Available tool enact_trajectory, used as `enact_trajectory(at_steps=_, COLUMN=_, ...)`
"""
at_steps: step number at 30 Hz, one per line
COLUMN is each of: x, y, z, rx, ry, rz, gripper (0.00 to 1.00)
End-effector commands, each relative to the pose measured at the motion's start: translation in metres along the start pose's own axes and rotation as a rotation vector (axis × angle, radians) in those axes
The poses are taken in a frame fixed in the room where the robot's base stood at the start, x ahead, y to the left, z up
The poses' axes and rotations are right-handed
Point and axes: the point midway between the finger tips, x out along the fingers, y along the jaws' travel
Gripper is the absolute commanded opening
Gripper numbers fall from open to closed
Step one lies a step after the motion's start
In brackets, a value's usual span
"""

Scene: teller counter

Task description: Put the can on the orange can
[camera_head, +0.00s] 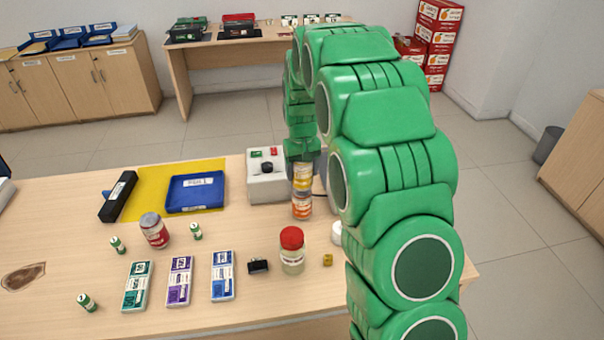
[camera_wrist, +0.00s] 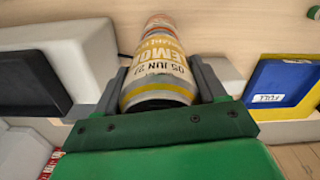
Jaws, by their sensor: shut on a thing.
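My gripper (camera_head: 302,160) is shut on a yellow lemon can (camera_head: 302,178), pointing down at the back right of the counter. In the wrist view the lemon can (camera_wrist: 160,75) sits between the two grey fingers. The orange can (camera_head: 301,207) stands upright on the counter directly below the lemon can. The orange can also shows past the lemon can's far end in the wrist view (camera_wrist: 160,21). The two cans look in line and very close; I cannot tell whether they touch. The top of the lemon can is hidden by my gripper in the head view.
A white device with a black knob (camera_head: 266,182) stands just left of the cans. A jar with a red lid (camera_head: 292,252) is in front. A blue tray (camera_head: 195,194) lies on a yellow mat further left. A red can (camera_head: 154,231) and banknote bundles (camera_head: 180,281) are front left.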

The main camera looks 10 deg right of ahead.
Motion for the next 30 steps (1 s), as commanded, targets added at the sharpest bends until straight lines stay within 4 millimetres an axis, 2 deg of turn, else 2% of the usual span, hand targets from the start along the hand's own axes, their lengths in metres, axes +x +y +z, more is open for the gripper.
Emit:
enact_trajectory(at_steps=4, x=0.015, y=0.000, z=0.001, rx=0.000, ry=-0.003, rz=0.000, gripper=0.18)
enact_trajectory(at_steps=15, x=0.018, y=0.000, z=0.001, rx=0.000, ry=-0.002, rz=0.000, gripper=0.18)
enact_trajectory(at_steps=16, x=0.018, y=0.000, z=0.001, rx=0.000, ry=-0.002, rz=-0.001, gripper=0.72)
enact_trajectory(at_steps=18, x=0.018, y=0.000, z=0.001, rx=0.000, ry=-0.002, rz=0.000, gripper=0.82)
enact_trajectory(at_steps=21, x=0.018, y=0.000, z=0.001, rx=0.000, ry=-0.002, rz=0.000, gripper=0.95)
enact_trajectory(at_steps=30, x=0.017, y=0.000, z=0.001, rx=0.000, ry=-0.002, rz=0.000, gripper=0.95)
